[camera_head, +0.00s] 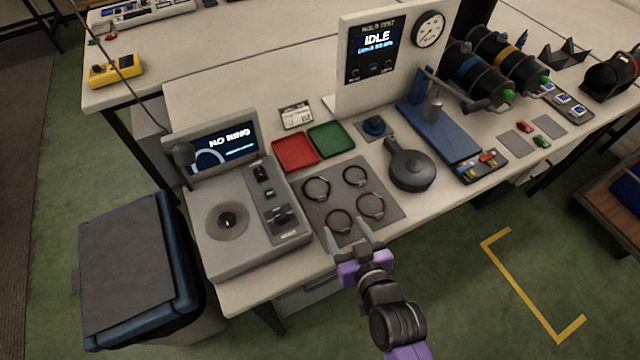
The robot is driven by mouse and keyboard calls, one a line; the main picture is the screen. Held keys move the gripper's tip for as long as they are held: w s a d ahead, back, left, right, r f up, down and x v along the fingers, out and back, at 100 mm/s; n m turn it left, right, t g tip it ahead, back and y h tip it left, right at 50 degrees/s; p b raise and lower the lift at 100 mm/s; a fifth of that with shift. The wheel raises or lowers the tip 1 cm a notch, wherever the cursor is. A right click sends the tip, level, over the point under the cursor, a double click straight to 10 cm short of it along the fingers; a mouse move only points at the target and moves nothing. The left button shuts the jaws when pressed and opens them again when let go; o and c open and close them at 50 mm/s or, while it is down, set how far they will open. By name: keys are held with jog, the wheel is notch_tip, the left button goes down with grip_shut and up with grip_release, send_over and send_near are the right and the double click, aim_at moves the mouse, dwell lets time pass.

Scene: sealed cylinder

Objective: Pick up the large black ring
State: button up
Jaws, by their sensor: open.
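Several thin rings lie flat on a grey mat (333,198) on the bench. The back-left ring (305,190) looks black and fairly large. The back-right ring (346,180) looks dark and smaller. The front-right ring (371,219) and front-left ring (339,210) look reddish brown, the front-right one larger. My gripper (347,234) is open and empty at the mat's front edge, its two fingers pointing toward the rings. Its fingertips are near the front-left ring; I cannot tell its height above the mat.
A ring tester (243,255) with a "NO RING" screen (224,146) stands left of the mat. Red (296,152) and green (331,139) trays lie behind it. A dark round-headed tool (411,170) and blue fixture (440,130) stand to the right.

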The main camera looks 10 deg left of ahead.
aim_at(323, 198)
jog(key=w+a, duration=0.1)
jog(key=w+a+r, duration=0.1)
jog(key=shift+w+a+r, duration=0.1)
jog(key=shift+w+a, duration=0.2)
jog(key=shift+a, duration=0.1)
jog(key=shift+p+x, duration=0.35)
jog(key=shift+x, duration=3.4)
jog(key=shift+a, duration=0.1)
jog(key=shift+s, duration=0.1)
grip_shut()
